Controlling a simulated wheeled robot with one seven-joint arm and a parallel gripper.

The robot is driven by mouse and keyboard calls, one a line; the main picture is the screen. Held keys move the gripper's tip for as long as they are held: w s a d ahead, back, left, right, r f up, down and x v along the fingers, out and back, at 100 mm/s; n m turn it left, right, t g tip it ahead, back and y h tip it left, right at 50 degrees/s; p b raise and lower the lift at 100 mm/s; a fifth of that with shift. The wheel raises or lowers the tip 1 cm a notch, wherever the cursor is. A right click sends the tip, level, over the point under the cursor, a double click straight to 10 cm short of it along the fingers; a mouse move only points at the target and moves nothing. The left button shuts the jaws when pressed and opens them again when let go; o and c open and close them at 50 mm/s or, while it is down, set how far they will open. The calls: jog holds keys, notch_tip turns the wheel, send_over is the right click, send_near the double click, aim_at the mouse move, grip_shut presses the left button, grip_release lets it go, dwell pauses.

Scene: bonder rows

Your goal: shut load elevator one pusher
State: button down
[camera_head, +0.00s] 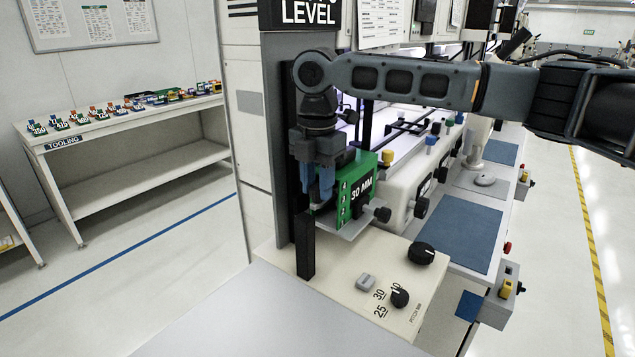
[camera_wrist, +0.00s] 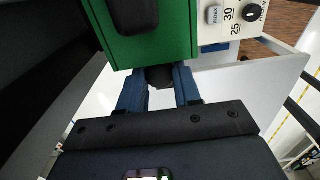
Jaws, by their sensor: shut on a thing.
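My gripper (camera_head: 322,198) points down at the load elevator, beside a green block (camera_head: 360,188) marked 30 MM. In the wrist view its two blue fingers (camera_wrist: 158,92) are shut on a small black knob (camera_wrist: 158,76) at the edge of the green block (camera_wrist: 160,47). In the head view the fingers hide this knob. The green block sits above a pale metal plate (camera_head: 352,226), against the dark upright column (camera_head: 283,150). Which part is the pusher is not labelled, and whether it is fully in I cannot tell.
Below is a cream panel (camera_head: 340,275) with a large black knob (camera_head: 421,253), a smaller dial (camera_head: 400,297) and a grey button (camera_head: 365,282). A bonder row continues at the right. A tooling bench (camera_head: 110,136) with small coloured parts stands left, beyond open floor.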

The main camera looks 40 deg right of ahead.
jog(key=s+a+p, duration=0.1)
jog(key=a+p, duration=0.1)
jog(key=a, duration=0.5)
jog(key=shift+s, duration=0.2)
jog(key=c, duration=0.8)
grip_release()
jog(key=shift+r+b, duration=0.65)
jog(key=shift+r, duration=3.25)
